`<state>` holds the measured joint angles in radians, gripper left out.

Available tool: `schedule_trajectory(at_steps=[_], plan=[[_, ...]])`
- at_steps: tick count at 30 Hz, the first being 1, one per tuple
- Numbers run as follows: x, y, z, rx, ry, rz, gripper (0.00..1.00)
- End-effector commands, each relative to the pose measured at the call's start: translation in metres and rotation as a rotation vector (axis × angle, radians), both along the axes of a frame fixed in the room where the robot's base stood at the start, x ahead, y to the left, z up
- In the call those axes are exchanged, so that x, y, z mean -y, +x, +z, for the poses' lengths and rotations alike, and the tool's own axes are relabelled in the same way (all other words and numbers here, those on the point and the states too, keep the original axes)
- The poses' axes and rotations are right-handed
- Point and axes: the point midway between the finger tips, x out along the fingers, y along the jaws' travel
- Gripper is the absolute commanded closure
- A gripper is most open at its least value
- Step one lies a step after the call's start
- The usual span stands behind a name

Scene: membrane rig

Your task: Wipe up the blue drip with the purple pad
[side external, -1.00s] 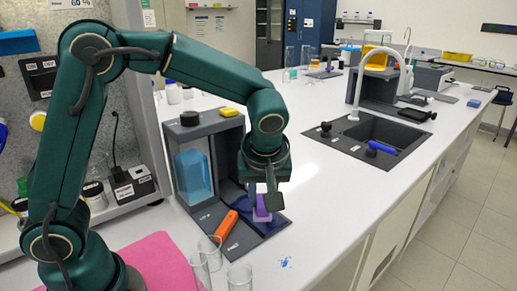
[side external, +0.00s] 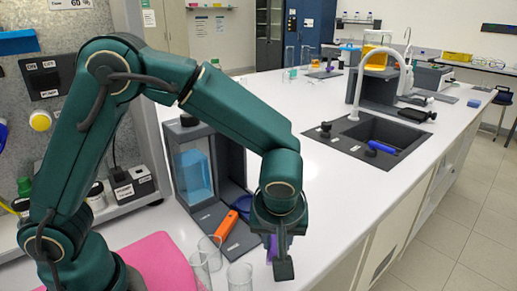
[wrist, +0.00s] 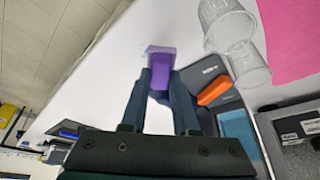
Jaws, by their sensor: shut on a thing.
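My gripper (side external: 279,262) is over the white bench near its front edge, shut on the purple pad. In the side view only a sliver of the purple pad (side external: 271,247) shows behind the fingers. The wrist view shows the purple pad (wrist: 161,68) held between the fingertips, with a paler band at its far end. I cannot tell whether the pad touches the bench.
Clear glass beakers (side external: 240,278) stand left of my gripper, by a pink mat (side external: 165,262). A grey rig (side external: 208,212) with a blue tank (side external: 196,174) and an orange-handled piece (side external: 227,227) is behind. The bench right of my gripper is clear up to the sink (side external: 385,133).

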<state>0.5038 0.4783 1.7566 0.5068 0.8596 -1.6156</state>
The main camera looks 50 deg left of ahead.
Motion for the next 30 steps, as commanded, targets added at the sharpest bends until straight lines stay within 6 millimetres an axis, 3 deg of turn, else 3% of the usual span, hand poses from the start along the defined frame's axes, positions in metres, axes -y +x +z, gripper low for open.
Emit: schedule_trajectory(at_steps=[10, 23, 30], plan=[[0.000, 0.000, -0.040, -0.004, 0.004, -0.002, 1.00], [0.000, 0.042, -0.038, 0.002, 0.000, 0.001, 1.00], [0.000, 0.018, -0.038, -0.001, 0.002, -0.002, 1.00]])
